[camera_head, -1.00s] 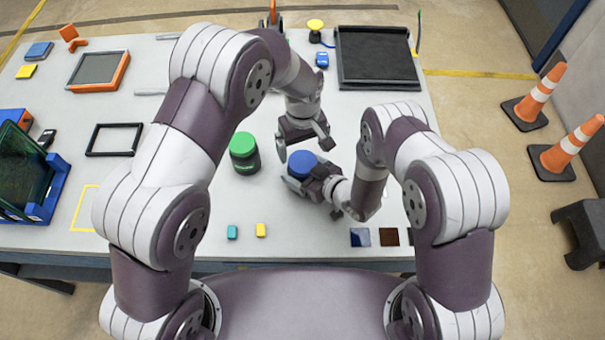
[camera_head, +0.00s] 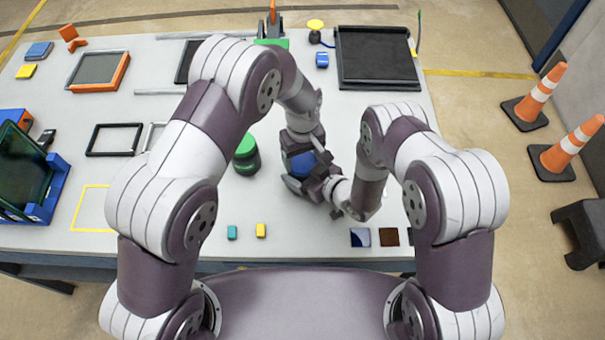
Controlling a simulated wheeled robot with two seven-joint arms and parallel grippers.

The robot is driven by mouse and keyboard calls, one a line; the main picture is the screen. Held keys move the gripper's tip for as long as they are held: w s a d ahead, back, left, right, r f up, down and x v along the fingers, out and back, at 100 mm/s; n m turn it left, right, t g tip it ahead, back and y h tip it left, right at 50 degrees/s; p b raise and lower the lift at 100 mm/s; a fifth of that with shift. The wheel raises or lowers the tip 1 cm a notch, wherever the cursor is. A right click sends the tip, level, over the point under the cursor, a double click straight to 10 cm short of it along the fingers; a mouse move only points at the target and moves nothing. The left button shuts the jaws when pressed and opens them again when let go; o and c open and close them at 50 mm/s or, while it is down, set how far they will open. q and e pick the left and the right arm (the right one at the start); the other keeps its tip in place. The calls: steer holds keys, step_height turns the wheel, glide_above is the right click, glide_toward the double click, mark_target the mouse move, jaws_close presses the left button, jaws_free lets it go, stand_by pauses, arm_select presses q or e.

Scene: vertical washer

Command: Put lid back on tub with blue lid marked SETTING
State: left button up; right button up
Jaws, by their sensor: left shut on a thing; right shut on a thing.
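A tub with a blue lid (camera_head: 299,166) stands on the table in front of me, mostly hidden by my grippers. The lid appears to be on top of the tub; I cannot tell how tightly it sits. No marking on it is readable. My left gripper (camera_head: 303,158) has come down from above and is shut on the blue lid. My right gripper (camera_head: 303,185) reaches in low from the right and is shut on the dark tub body beneath the lid.
A dark tub with a green lid (camera_head: 246,153) stands just left of my grippers. A black tray (camera_head: 376,58) is at the back right. The table front between is clear.

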arm_select(q)
steer(key=o, duration=1.2)
arm_select(e)
steer(key=o, duration=1.9)
steer(key=shift+c, duration=0.2)
arm_select(q)
step_height(320, 180, up, 10)
steer(key=shift+r+b, duration=0.25)
steer(key=shift+b, duration=0.55)
arm_select(e)
steer(key=v, duration=1.2)
steer(key=shift+s+d, duration=0.2)
steer(key=shift+r, duration=0.15)
